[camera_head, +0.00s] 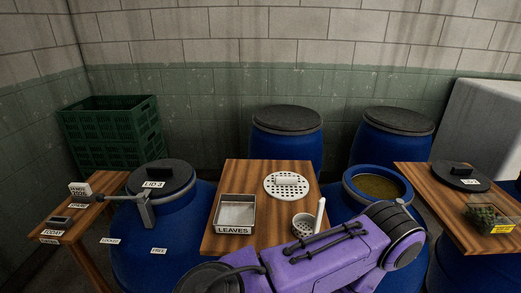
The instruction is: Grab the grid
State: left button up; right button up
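A round white perforated disc (302,189) with a raised handle, apparently the grid, lies flat on the middle wooden table (262,168). It is behind and to the right of a metal tray (236,209) labelled LEAVES. A perforated white cup (303,226) with an upright handle stands in front of the disc. One of my purple arm links crosses the bottom of the view in front of the table. No gripper fingers show, and nothing touches the disc.
An open blue barrel (356,196) with brownish liquid stands right of the table. A barrel with a dark lid (160,176) marked LID 3 is at left. A right table holds a dark lid (460,177) and a clear container (488,217). A green crate (112,135) is behind.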

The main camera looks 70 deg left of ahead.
aim_at(283, 186)
jog(key=k, duration=0.15)
jog(key=u, duration=1.15)
